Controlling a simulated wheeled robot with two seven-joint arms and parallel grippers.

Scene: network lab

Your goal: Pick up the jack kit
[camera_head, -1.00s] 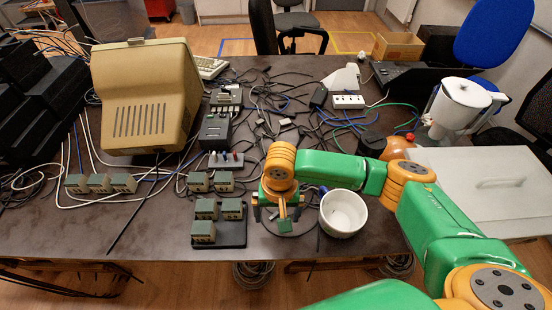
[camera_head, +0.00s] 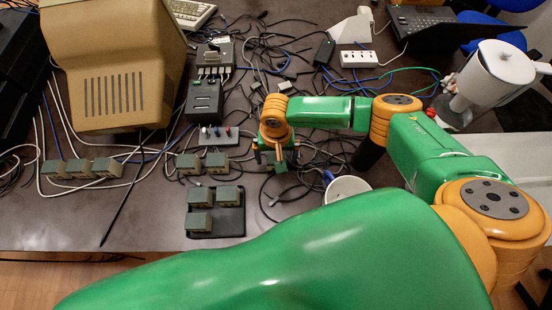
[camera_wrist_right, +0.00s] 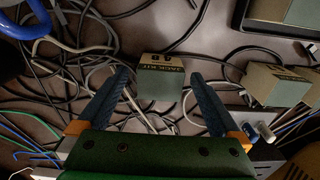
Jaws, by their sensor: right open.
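My right gripper (camera_wrist_right: 161,82) is open and empty. In the head view my right gripper (camera_head: 278,162) points down over the table, mostly hiding this box. Two similar boxes (camera_head: 203,165) stand to its left. Several more sit in a black tray (camera_head: 230,222) at the near edge, and others (camera_head: 80,169) stand further left. My left gripper is not in view.
Loose cables lie around the box and across the table. A white bowl (camera_head: 345,188) is right of the gripper, partly hidden by my arm. A beige monitor (camera_head: 112,70) stands at left. A power strip (camera_head: 360,58) and a white jug (camera_head: 495,75) are at right.

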